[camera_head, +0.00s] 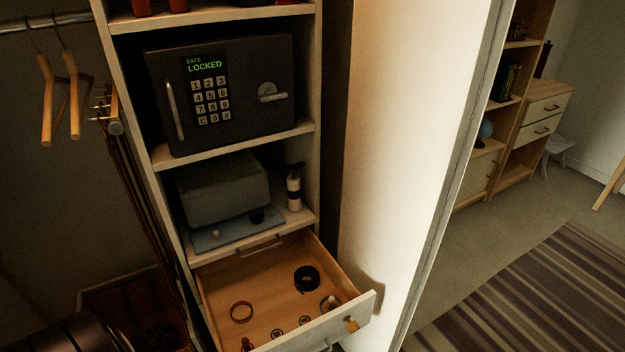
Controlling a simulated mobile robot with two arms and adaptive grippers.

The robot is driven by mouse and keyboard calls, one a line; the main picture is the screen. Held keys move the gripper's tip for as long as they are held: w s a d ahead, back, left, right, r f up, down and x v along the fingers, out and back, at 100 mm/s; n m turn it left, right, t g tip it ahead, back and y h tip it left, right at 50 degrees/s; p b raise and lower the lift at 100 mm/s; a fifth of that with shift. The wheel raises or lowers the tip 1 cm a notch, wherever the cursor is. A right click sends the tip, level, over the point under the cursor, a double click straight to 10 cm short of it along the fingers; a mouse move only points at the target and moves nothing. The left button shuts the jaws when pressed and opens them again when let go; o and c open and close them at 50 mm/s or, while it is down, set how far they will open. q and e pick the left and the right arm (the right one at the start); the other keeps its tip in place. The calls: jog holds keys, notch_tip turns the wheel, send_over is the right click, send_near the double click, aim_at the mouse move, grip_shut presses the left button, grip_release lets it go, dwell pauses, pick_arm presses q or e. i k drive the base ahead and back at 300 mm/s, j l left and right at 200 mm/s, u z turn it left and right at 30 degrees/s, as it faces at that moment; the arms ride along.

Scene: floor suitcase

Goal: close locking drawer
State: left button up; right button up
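The drawer (345,316) stands pulled out at the bottom of the wardrobe's shelf column. Its pale front panel faces the lower right, and its wooden floor shows. A small yellow-orange piece (351,324), perhaps a key in the lock, sticks out of the front panel near its right end. A drawer handle (325,347) shows partly at the bottom edge. In the drawer lie a dark coiled belt (307,278), a brown ring-shaped item (241,312) and several small items, some of them close to the front panel. Neither of my grippers is in view.
Above the drawer are a shelf with a grey box (224,188) and a bottle (294,188), then a black safe (222,92) reading "LOCKED". A white panel (390,150) stands right of the column. Hangers (46,100) hang at left. Striped rug (545,295) at right.

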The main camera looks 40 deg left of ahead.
aim_at(283, 319)
jog(key=u, duration=1.15)
